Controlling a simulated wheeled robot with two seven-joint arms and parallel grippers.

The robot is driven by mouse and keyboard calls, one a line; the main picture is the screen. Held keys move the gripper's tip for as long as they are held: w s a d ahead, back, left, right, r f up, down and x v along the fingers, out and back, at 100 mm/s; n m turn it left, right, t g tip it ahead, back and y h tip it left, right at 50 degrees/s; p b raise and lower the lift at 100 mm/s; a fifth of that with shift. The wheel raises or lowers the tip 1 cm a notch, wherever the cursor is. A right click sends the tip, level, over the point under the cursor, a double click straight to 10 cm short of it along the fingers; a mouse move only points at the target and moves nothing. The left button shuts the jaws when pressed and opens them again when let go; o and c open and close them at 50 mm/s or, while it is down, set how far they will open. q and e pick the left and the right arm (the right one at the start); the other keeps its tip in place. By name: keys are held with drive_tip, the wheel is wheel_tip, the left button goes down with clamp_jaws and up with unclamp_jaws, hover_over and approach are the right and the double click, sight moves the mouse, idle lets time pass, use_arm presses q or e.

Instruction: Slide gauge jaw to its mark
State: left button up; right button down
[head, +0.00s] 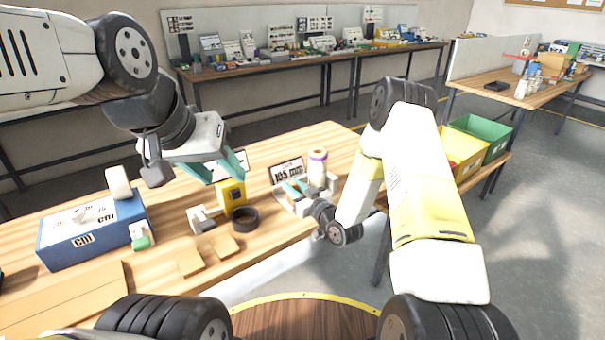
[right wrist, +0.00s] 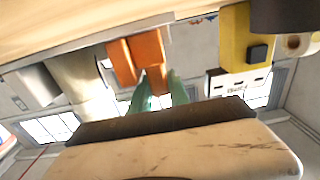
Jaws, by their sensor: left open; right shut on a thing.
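The gauge (head: 283,204) is a pale, low device near the table's right front edge, in front of a sign (head: 287,171) reading 185 mm. Its orange jaw (right wrist: 137,55) shows large in the right wrist view. My right gripper (head: 294,188) reaches the gauge from the right. Its teal fingers (right wrist: 152,98) are shut on the orange jaw's small tab. The fingers and arm hide part of the gauge in the head view, and I cannot make out the mark. My left gripper (head: 220,166) is open and empty, above and behind a yellow block.
The yellow block (head: 231,193), a black ring (head: 245,219) and a small grey-white device (head: 202,220) stand left of the gauge. A blue box (head: 92,232) is far left; tan squares (head: 190,263) lie at the front.

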drive_tip(key=shift+s+a+f, duration=0.1)
drive_tip(key=shift+s+a, duration=0.1)
drive_tip(key=shift+a, duration=0.05)
drive_tip(key=c, duration=1.2)
unclamp_jaws()
drive_tip(key=shift+c, duration=0.2)
drive_tip(key=shift+s+d, duration=0.2)
drive_tip(key=v, duration=0.7)
drive_tip(key=shift+s, duration=0.1)
